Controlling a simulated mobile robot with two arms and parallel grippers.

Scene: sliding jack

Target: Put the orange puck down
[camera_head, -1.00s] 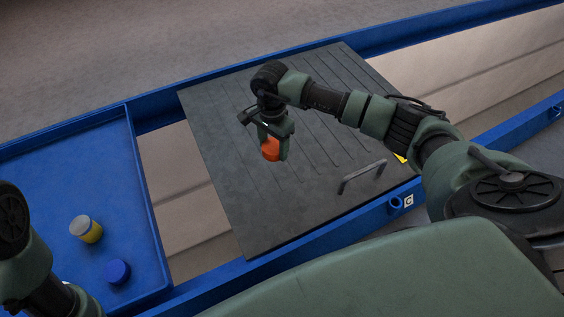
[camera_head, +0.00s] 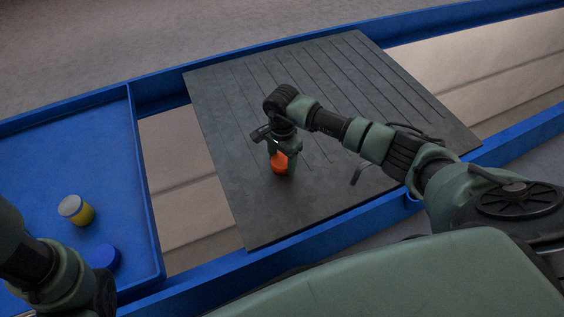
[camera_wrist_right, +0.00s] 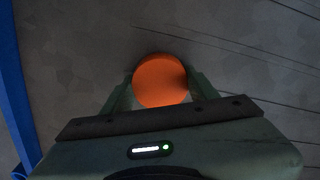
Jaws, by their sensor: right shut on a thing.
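The orange puck (camera_head: 280,163) is between the fingers of my right gripper (camera_head: 282,158), over the dark grooved plate (camera_head: 240,215). In the right wrist view the round orange puck (camera_wrist_right: 160,80) sits between both fingertips of the right gripper (camera_wrist_right: 161,88), which is shut on it. The plate's grey surface (camera_wrist_right: 80,60) lies behind it. I cannot tell whether the puck touches the plate. My left arm shows at the lower left of the head view, but its fingers are not visible.
A blue tray (camera_head: 60,150) at the left holds a yellow puck with a pale top (camera_head: 76,210) and a blue puck (camera_head: 105,257). Bare plate surrounds the gripper.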

